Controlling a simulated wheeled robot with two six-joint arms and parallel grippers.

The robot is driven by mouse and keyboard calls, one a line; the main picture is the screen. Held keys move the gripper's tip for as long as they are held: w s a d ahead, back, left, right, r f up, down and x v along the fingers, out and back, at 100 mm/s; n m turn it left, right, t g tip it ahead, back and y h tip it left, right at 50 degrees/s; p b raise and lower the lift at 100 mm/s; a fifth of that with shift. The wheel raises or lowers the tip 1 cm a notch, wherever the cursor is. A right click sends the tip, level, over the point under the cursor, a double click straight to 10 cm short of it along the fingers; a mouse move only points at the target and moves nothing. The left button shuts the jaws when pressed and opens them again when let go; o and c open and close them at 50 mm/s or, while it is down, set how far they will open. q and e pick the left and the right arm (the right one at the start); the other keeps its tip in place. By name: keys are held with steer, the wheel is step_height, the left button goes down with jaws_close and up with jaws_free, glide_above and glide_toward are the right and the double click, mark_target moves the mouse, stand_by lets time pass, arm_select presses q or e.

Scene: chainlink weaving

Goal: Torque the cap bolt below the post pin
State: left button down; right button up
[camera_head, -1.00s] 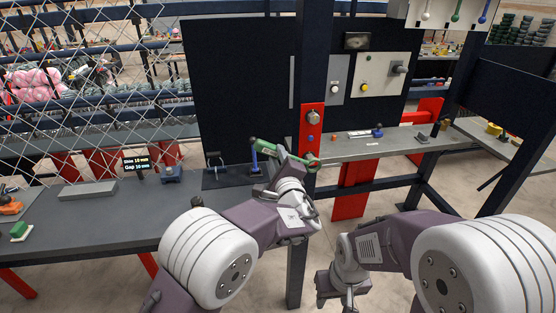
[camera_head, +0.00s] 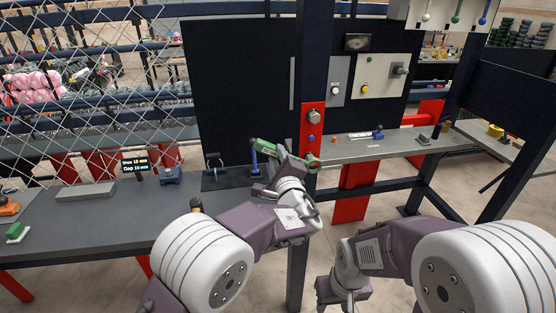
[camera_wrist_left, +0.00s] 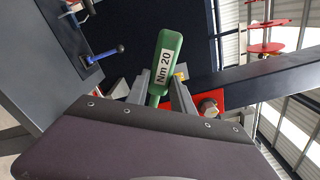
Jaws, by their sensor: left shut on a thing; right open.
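My left gripper (camera_head: 284,156) is shut on a green torque wrench (camera_head: 265,148), which lies across the front of the dark post (camera_head: 316,60). The wrench handle, marked "Nm 20", shows between the fingers in the left wrist view (camera_wrist_left: 166,62). The wrench's right end is at the plate's lower part. The cap bolt is not clearly visible there, and I cannot tell whether the wrench is seated on it. My right gripper (camera_head: 342,298) is open and empty, low in front, partly cut off.
A grey bench (camera_head: 110,225) lies left of the post, with a small display (camera_head: 135,164), a flat grey bar (camera_head: 86,192) and a blue-handled lever (camera_head: 254,157). Chainlink mesh (camera_head: 80,90) stands behind it. Another bench (camera_head: 400,148) with small items is right of the post.

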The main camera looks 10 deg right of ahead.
arm_select(q)
steer(key=shift+w, duration=0.15)
stand_by(0.4)
steer(key=shift+w+a+b, duration=0.15)
steer(key=shift+w+b, duration=0.4)
steer(key=shift+w, duration=1)
